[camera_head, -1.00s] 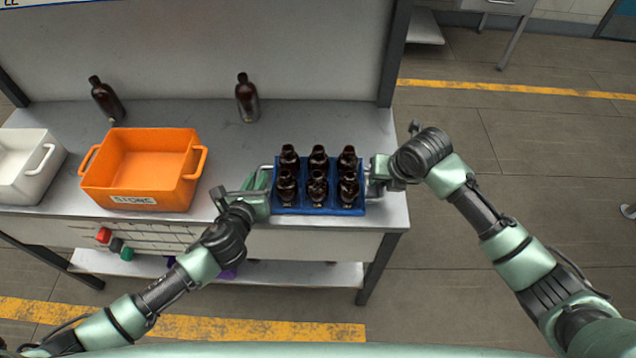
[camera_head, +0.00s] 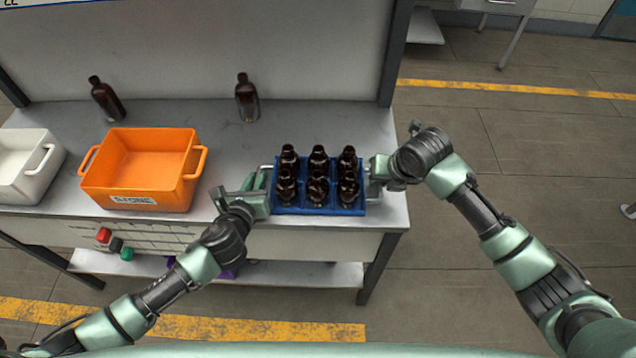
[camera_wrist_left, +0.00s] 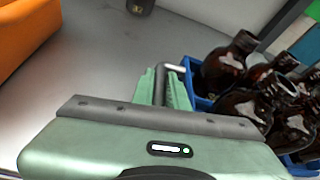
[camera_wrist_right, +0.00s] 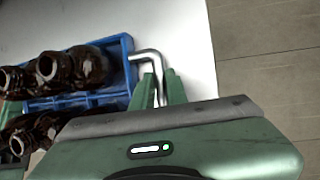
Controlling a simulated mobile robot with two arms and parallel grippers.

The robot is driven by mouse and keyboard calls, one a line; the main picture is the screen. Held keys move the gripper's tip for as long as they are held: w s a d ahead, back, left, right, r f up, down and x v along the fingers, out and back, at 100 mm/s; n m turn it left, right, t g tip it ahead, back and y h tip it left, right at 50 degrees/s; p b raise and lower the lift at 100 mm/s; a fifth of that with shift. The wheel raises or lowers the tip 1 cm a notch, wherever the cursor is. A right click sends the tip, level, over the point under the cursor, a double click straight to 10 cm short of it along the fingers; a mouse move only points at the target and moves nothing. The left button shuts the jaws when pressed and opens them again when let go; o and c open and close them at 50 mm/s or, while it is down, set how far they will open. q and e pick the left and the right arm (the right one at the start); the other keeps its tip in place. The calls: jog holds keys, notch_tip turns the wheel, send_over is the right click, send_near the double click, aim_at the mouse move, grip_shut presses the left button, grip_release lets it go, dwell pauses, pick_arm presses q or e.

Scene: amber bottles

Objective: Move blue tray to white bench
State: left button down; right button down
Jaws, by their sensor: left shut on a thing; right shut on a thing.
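The blue tray (camera_head: 318,209) sits at the right end of a grey-topped workbench and holds several amber bottles (camera_head: 317,185) upright in compartments. It has a metal handle at each end. My left gripper (camera_head: 262,182) is shut on the tray's left handle; the left wrist view shows that handle (camera_wrist_left: 174,70) between the fingers. My right gripper (camera_head: 376,172) is shut on the right handle; the right wrist view shows that handle (camera_wrist_right: 148,56) between the fingers. I cannot tell whether the tray is lifted off the surface. I cannot make out which surface is the white bench.
Two loose amber bottles (camera_head: 108,99) (camera_head: 247,97) stand at the back. Another table (camera_head: 495,5) is at the far upper right. Open floor lies to the right.

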dwell(0.7)
